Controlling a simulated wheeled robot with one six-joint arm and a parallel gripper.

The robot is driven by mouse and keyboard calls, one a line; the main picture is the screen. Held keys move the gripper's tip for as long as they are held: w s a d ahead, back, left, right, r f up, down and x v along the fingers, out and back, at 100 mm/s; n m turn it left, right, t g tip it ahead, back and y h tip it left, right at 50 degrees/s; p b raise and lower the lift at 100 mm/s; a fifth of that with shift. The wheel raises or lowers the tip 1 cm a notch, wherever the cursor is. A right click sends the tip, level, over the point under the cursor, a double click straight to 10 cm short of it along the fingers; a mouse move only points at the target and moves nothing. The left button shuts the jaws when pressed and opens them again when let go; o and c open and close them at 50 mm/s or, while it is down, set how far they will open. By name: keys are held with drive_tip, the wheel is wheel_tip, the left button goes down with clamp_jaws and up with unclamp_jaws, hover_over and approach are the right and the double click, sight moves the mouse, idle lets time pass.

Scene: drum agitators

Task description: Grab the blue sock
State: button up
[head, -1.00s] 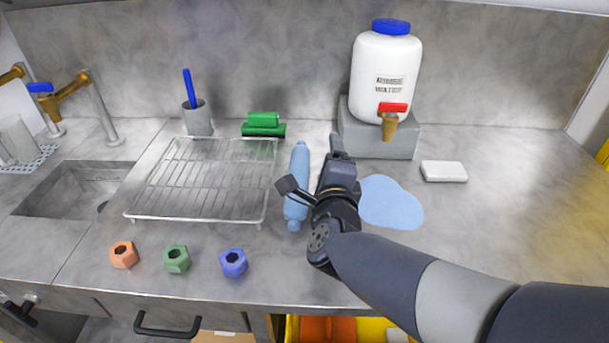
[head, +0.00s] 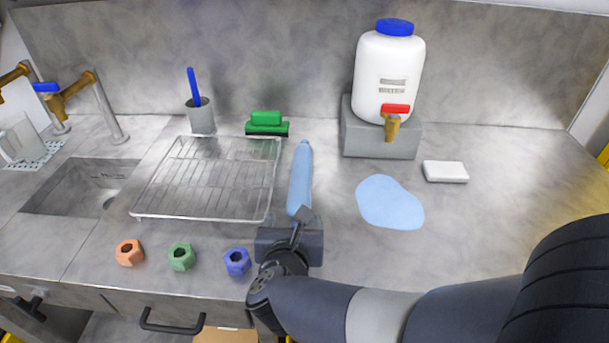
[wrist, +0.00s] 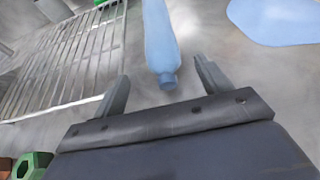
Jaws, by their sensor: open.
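I see no plain sock; the blue things are a long light-blue bottle-like object (head: 301,180), a flat light-blue patch (head: 390,203) and a blue hex nut (head: 237,262). The long object lies on the counter just right of the wire rack. My gripper (head: 298,228) is open at its near end. In the wrist view, the narrow end of the long object (wrist: 160,45) lies ahead, between the lines of the two spread fingers (wrist: 163,77), with nothing held. My wrist partly hides the near end in the head view.
The wire rack (head: 205,215) stands to the left, close to the long object. Green (head: 181,257) and orange (head: 130,252) hex nuts lie along the front edge. A grey block (head: 380,140) bears a white water jug (head: 389,75). The right counter is mostly clear.

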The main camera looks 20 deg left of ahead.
drive_tip(key=shift+x, duration=3.55)
drive_tip(key=shift+d, duration=0.15)
drive_tip(key=c, duration=1.1)
drive_tip(key=shift+r, duration=0.1)
